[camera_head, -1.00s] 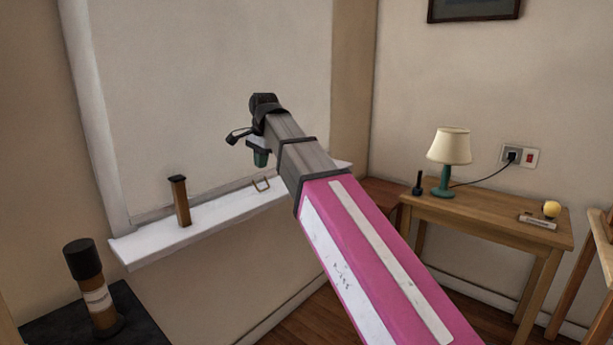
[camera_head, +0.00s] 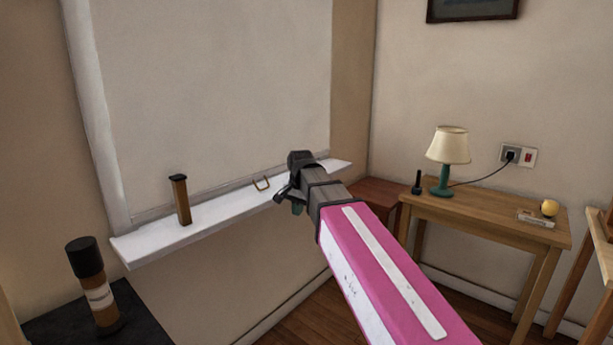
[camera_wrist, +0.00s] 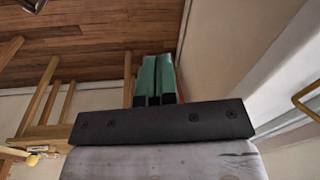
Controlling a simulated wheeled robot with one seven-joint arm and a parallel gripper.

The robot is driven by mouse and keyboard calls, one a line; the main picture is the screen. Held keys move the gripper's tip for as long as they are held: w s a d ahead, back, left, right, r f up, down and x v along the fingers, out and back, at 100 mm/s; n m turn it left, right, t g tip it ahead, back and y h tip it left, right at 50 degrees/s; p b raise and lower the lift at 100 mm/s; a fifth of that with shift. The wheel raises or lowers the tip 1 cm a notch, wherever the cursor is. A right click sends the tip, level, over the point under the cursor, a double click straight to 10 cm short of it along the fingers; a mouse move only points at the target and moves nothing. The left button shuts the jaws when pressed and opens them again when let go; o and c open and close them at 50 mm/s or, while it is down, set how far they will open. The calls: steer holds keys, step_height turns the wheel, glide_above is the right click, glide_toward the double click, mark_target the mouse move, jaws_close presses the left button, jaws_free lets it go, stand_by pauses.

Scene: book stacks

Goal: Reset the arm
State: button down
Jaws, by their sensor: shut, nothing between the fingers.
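My arm, pink and white with a grey end, reaches up from the lower right in the head view. My gripper (camera_head: 297,205) is at its end, in front of the right part of the white window sill (camera_head: 160,243). In the wrist view its two green fingers (camera_wrist: 156,100) lie side by side, shut, with nothing seen between them. Its fingertips point away over the wooden floor in that view.
A dark-topped cylinder (camera_head: 97,288) stands at lower left. A wooden table (camera_head: 480,218) at right bears a lamp (camera_head: 446,150). A reddish-brown piece of furniture (camera_head: 376,195) stands in the corner.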

steer(key=s+d+f+n, duration=0.2)
steer(key=s+d+f, duration=0.2)
steer(key=d+f, duration=0.3)
steer(key=s+d+f+n, duration=0.1)
steer(key=s+d+f, duration=0.4)
steer(key=f, duration=0.6)
steer(key=s+d+f+n+g, duration=0.1)
steer(key=s+d+f, duration=0.3)
steer(key=d+f, duration=0.6)
steer(key=shift+s+n+h, duration=0.15)
steer(key=shift+n+h, duration=0.25)
steer(key=shift+n, duration=0.4)
